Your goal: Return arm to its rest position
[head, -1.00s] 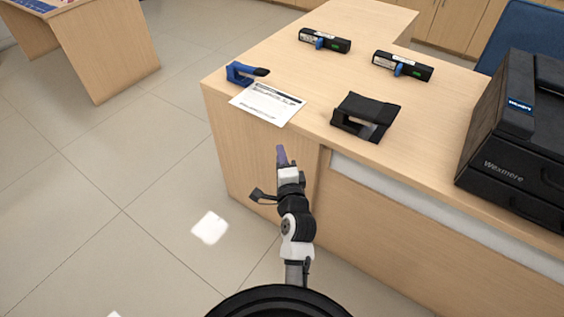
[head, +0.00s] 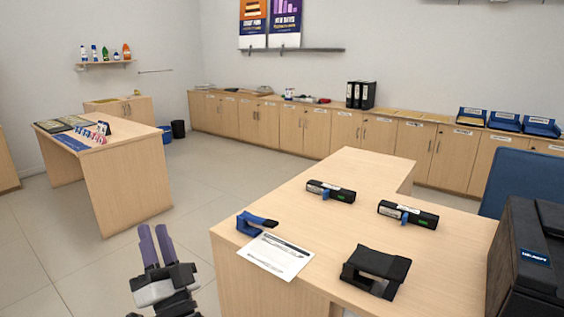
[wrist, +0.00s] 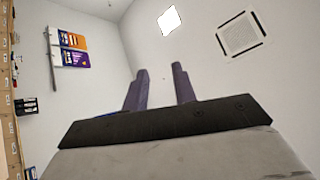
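My gripper (head: 156,246) shows at the lower left of the head view, left of the counter and above the floor. Its two purple fingers point up and stand a little apart, with nothing between them. In the wrist view the fingers (wrist: 157,88) are clearly spread and empty. Behind them that view shows bare wall and ceiling. The rest of my arm is mostly cut off by the bottom edge of the head view.
The counter (head: 300,215) holds a blue stapler-like tool (head: 256,223), a paper sheet (head: 275,257), a black stand (head: 375,271), two black devices (head: 331,191) (head: 408,214) and a black machine (head: 525,265). A side table (head: 125,180) stands left. Floor between is clear.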

